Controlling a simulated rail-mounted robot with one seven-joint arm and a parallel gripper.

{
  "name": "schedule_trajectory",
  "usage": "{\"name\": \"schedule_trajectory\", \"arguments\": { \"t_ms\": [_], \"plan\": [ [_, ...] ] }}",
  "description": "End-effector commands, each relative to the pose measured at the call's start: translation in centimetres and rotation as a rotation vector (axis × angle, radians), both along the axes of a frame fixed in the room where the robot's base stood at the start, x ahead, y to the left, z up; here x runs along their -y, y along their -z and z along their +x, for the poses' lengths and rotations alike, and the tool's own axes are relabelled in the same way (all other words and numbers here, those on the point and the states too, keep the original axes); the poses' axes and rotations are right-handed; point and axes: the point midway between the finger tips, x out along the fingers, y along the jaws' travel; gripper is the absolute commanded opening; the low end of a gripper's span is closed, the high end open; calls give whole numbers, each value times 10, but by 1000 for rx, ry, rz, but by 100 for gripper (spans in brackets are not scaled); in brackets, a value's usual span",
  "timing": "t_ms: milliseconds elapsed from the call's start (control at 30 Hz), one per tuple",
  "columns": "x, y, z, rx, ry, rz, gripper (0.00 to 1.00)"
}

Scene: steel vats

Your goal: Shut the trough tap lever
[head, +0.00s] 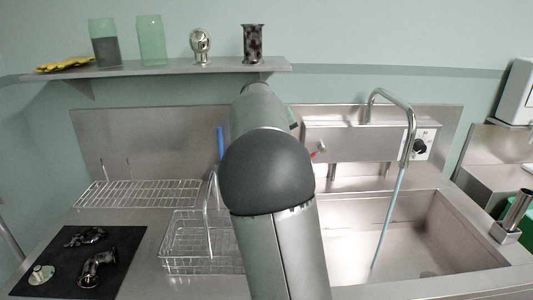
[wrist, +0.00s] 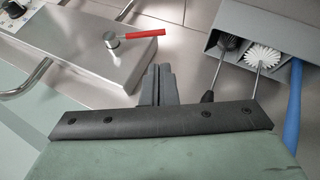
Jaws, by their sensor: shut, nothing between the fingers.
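The tap lever is a red handle on a round metal hub (wrist: 138,35), on top of the steel wall box (wrist: 90,55) in the wrist view. In the head view its red end (head: 314,155) shows just right of my arm. A curved steel spout (head: 399,103) stands over the trough (head: 430,240), and a pale blue stream (head: 390,215) runs from it into the basin. My gripper (wrist: 159,70) is shut and empty, its fingertips below and right of the lever in the wrist view, apart from it. In the head view my arm hides the gripper.
A grey holder (wrist: 262,25) with brushes and a blue handle (wrist: 295,105) is right of the gripper in the wrist view. A control dial (head: 420,146) is on the box. Wire racks (head: 140,194), a dark mat (head: 130,255) and a loaded shelf (head: 180,70) are left.

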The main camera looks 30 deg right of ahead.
Motion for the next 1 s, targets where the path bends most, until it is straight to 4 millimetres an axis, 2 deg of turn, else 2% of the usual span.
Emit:
{"name": "schedule_trajectory", "arguments": {
  "t_ms": [100,267,733,1000],
  "plan": [
    [17,-16,15,14,13,-70,0],
    [26,-13,21,17,16,-87,0],
    [85,54,48,15,15,-82,0],
    [95,81,33,17,14,-82,0]
  ]
}}
